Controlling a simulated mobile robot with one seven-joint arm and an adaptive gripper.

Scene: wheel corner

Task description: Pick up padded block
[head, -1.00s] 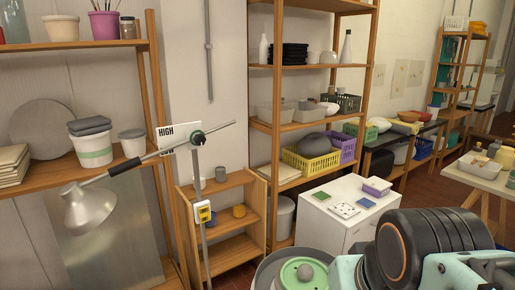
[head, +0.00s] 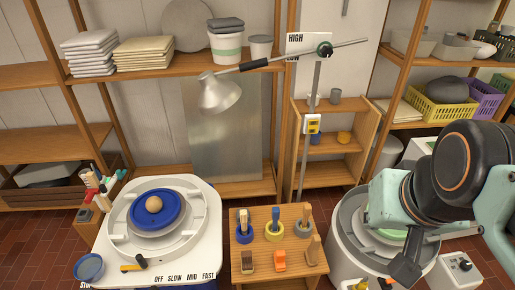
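Small blocks lie along the front of a wooden stand in the head view: a dark brown one (head: 247,262), an orange one (head: 280,260) and a tan wooden one (head: 314,250) leaning at the right. I cannot tell which, if any, is the padded block. My arm comes in from the right, and its dark gripper end (head: 403,270) is low at the bottom edge, right of the stand and apart from these blocks. The gripper's fingers are partly cut off, so their opening is unclear.
The wooden stand (head: 258,222) also holds several pots of tools. A white potter's wheel (head: 205,224) with a blue disc and clay ball stands left. A grey wheel basin (head: 345,234) is beside my arm. A lamp (head: 220,92) hangs over the area.

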